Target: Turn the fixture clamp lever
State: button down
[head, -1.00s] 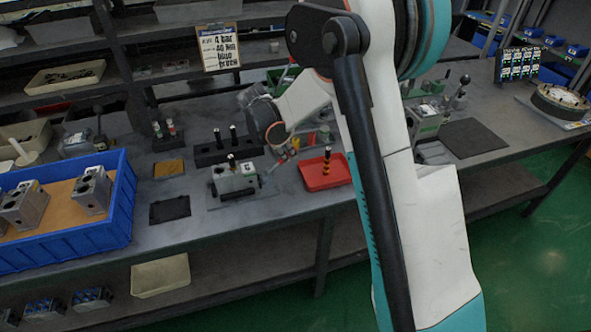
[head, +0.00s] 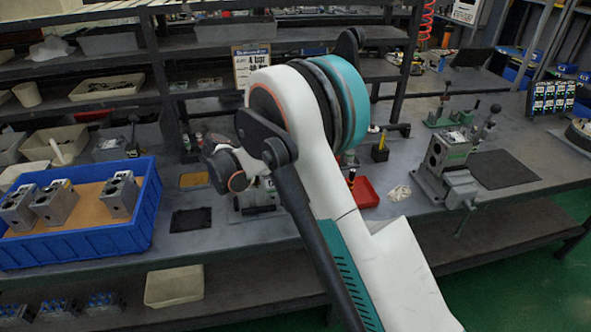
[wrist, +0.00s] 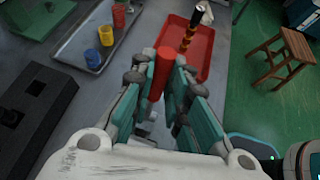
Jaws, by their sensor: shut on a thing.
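In the wrist view, a red cylindrical handle (wrist: 160,75) stands between the two fingers of my gripper (wrist: 158,82), which is shut on it. It looks like the grip of the clamp lever; its lower end and pivot are hidden by the fingers. In the head view, the small grey fixture (head: 255,200) on the bench is mostly covered by my arm, and my gripper and the lever are hidden behind the arm.
A red tray (head: 365,192) holds a black-and-yellow tool (wrist: 192,25). A grey tray (wrist: 95,45) with coloured cups lies left in the wrist view, near a black block (wrist: 35,110). A blue crate (head: 80,235) of valve blocks is left; a larger fixture (head: 445,165) stands right.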

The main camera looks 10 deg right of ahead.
dwell(0.4)
jog(key=c, duration=1.6)
grip_release()
jog(key=shift+o, duration=0.2)
jog(key=shift+a, duration=0.1)
jog(key=v, duration=1.2)
